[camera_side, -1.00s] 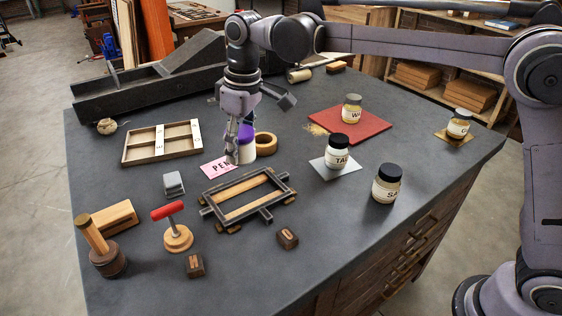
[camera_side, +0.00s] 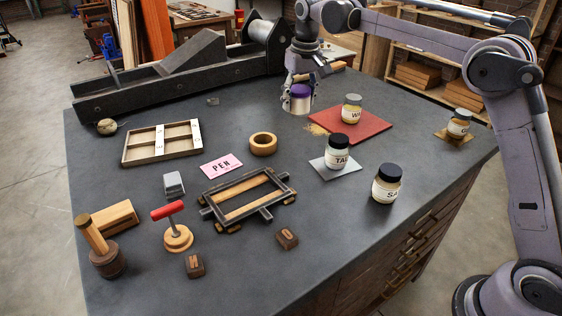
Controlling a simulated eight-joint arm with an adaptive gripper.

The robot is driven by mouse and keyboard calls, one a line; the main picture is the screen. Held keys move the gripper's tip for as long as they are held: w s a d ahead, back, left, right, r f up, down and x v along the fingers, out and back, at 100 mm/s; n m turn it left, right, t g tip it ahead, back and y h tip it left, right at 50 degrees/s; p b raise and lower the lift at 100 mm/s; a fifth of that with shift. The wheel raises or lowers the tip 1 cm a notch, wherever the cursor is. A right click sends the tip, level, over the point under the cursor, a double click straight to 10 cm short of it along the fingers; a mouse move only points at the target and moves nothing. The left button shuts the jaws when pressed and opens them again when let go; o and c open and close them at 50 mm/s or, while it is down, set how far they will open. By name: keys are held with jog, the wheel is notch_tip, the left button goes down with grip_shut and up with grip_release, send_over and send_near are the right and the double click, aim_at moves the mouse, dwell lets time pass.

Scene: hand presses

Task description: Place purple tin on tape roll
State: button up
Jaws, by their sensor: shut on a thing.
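The purple tin (camera_side: 300,91), white below with a purple lid, is held upright in my gripper (camera_side: 299,101), whose fingers close on its sides. It is behind and to the right of the tape roll, apart from it; its exact height above the table is hard to tell. The tan tape roll (camera_side: 263,137) lies flat on the dark table, its hole facing up, with nothing on it.
A red mat (camera_side: 374,125) with a jar (camera_side: 352,108) is just right of the held tin. A pink card (camera_side: 221,166) and a dark wooden frame (camera_side: 283,196) lie in front of the tape roll. A long dark press (camera_side: 180,80) stands at the back left.

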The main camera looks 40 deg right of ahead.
jog(key=w+a+f, duration=0.1)
jog(key=a, duration=0.1)
jog(key=w+a+f, duration=0.1)
jog(key=a+f, duration=0.1)
jog(key=a, duration=0.1)
jog(key=w+a+f, duration=0.1)
jog(key=a+f, duration=0.1)
jog(key=shift+w+a+f, duration=0.1)
jog(key=shift+w+a, duration=0.1)
jog(key=shift+a, duration=0.1)
jog(key=shift+f, duration=1.9)
jog(key=shift+f, duration=0.2)
jog(key=o, duration=1.3)
jog(key=shift+r, duration=0.1)
jog(key=r, duration=0.4)
jog(key=s+r, duration=0.1)
jog(key=r, duration=0.7)
jog(key=shift+s+a+r, duration=0.1)
jog(key=shift+s, duration=0.15)
